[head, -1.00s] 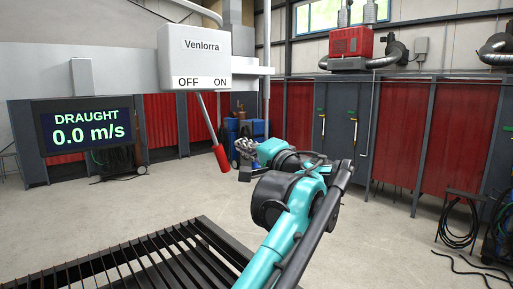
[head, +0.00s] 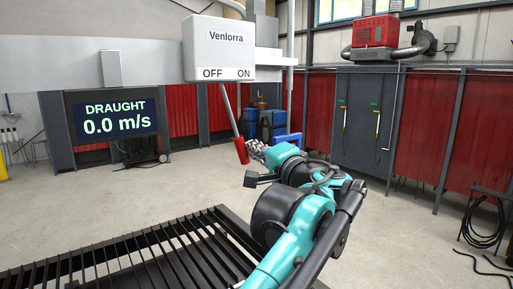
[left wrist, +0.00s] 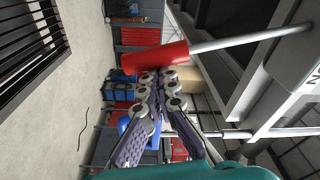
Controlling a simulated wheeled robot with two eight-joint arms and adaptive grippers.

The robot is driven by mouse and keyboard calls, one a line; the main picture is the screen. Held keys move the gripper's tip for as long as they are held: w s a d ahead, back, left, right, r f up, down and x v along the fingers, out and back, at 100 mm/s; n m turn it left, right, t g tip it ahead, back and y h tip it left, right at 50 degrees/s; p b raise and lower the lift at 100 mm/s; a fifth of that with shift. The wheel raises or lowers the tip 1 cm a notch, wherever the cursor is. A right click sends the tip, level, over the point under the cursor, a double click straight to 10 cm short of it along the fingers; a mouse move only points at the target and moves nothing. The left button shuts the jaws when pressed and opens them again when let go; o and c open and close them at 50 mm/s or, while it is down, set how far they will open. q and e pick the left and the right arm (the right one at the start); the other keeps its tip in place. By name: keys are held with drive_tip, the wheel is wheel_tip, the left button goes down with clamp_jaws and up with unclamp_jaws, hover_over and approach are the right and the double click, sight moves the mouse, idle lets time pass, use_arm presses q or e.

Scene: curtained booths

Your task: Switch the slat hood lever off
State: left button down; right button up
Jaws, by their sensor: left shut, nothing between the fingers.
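The white hood box (head: 218,45) marked Venlorra, OFF and ON hangs at the upper middle of the head view. Its lever, a grey rod with a red handle (head: 240,151), hangs below it, slanting down to the right, towards the ON side. My left gripper (head: 252,146) is shut and empty, its tips at the right of the red handle. In the left wrist view the red handle (left wrist: 155,58) lies just past the fingertips (left wrist: 156,75); I cannot tell whether they touch. My right gripper is not in view.
A black slatted grate (head: 130,260) lies at the lower left, below the lever. A display (head: 115,118) at the left reads DRAUGHT 0.0 m/s. Red-curtained booths (head: 425,130) stand behind. Cables (head: 483,220) hang at the right. The floor between is clear.

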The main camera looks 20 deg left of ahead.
use_arm(q)
drive_tip(key=s+a+f+m, duration=0.1)
drive_tip(key=s+a+m, duration=0.5)
drive_tip(key=s, duration=0.2)
drive_tip(key=shift+s+a+g+h+p, duration=0.25)
drive_tip(key=shift+a+g+h+p, duration=0.05)
drive_tip(key=shift+a+p, duration=0.05)
idle(0.4)
drive_tip(key=shift+w, duration=0.1)
